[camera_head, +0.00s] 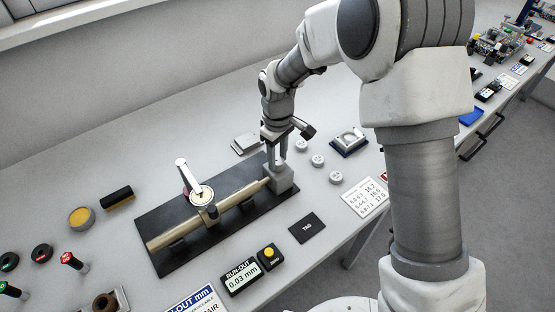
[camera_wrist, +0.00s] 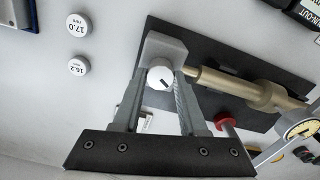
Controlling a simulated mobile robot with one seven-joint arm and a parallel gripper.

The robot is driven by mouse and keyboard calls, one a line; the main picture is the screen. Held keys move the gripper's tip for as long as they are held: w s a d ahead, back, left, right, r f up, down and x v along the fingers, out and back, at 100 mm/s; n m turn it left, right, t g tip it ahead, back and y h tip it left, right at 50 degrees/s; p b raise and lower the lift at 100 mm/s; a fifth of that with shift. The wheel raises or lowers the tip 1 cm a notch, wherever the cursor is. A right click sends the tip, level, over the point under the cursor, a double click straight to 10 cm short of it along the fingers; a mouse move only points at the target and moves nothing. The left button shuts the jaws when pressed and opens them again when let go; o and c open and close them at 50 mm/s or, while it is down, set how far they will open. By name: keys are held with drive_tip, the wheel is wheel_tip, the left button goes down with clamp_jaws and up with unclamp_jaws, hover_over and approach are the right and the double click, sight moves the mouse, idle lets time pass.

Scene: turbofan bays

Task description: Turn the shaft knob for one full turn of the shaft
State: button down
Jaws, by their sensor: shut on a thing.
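The shaft knob (camera_wrist: 160,78) is a round white cap with a short black mark, in the wrist view between my fingertips. My gripper (camera_wrist: 160,84) is shut on it, one finger on each side. In the head view my gripper (camera_head: 277,163) points down over the grey end block (camera_head: 280,181), and the knob is hidden there. The brass shaft (camera_head: 222,207) lies along a black base plate (camera_head: 170,262); it also shows in the wrist view (camera_wrist: 240,90). A dial gauge (camera_head: 203,196) stands at the shaft. The run-out display (camera_head: 241,279) reads 0.03 mm.
Several white marked discs (camera_head: 318,160) lie right of my gripper. A black TAG plate (camera_head: 307,227) and a box with a yellow button (camera_head: 269,256) lie in front. A yellow-topped tin (camera_head: 81,217) and red- and green-topped plugs stand left.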

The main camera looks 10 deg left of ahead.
sight(278, 160)
drive_tip(key=m+b, duration=0.1)
drive_tip(key=m, duration=0.4)
drive_tip(key=shift+m+b, duration=0.3)
drive_tip(key=m, duration=0.5)
drive_tip(key=shift+m+b, duration=0.3)
drive_tip(key=shift+b, duration=0.1)
drive_tip(key=shift+m, duration=0.3)
drive_tip(key=shift+c, duration=2.2)
unclamp_jaws()
wheel_tip(278, 160, up, 18)
drive_tip(key=shift+f+p, duration=0.25)
drive_tip(key=shift+p, duration=0.15)
